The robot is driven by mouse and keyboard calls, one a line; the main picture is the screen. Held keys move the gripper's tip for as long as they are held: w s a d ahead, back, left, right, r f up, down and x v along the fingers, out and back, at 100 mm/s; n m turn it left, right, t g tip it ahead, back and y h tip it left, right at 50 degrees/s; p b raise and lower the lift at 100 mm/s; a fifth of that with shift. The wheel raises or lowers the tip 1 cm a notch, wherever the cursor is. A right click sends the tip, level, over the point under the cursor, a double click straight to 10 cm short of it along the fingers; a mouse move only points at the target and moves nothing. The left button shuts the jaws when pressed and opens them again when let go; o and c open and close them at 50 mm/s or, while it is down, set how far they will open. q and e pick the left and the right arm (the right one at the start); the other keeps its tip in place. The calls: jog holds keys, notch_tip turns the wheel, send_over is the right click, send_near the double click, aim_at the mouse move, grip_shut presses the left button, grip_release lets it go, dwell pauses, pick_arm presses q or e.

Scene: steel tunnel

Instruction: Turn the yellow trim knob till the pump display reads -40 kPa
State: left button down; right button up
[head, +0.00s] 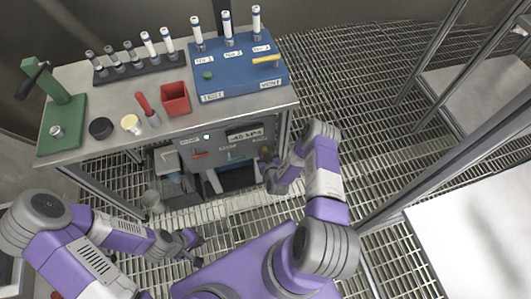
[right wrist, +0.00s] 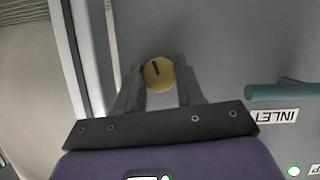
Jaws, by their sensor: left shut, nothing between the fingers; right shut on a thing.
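The yellow trim knob (right wrist: 159,74) with a dark pointer mark sits on the grey pump panel in the right wrist view. My right gripper (right wrist: 159,88) is shut on it, one finger on each side. In the head view my right gripper (head: 267,162) is at the right end of the panel, below the table top. The pump display (head: 245,135) on that panel appears to read -40 kPa; its characters are small. My left gripper (head: 193,248) is shut and empty, low over the grating floor, away from the panel.
A steel table (head: 115,85) above the pump holds a blue valve block (head: 235,75), a red bin (head: 175,98), a green press (head: 62,115) and a rack of vials (head: 135,66). A teal handle (right wrist: 283,91) by an INLET label is right of the knob in the right wrist view.

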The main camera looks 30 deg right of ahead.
jog(key=shift+s+d+m+y, duration=0.1)
jog(key=shift+m+y, duration=0.6)
jog(key=shift+m, duration=0.4)
jog(key=o, duration=1)
jog(key=shift+o, duration=0.2)
jog(key=p+v, duration=0.3)
jog(key=v, duration=0.4)
jog(key=shift+s, duration=0.3)
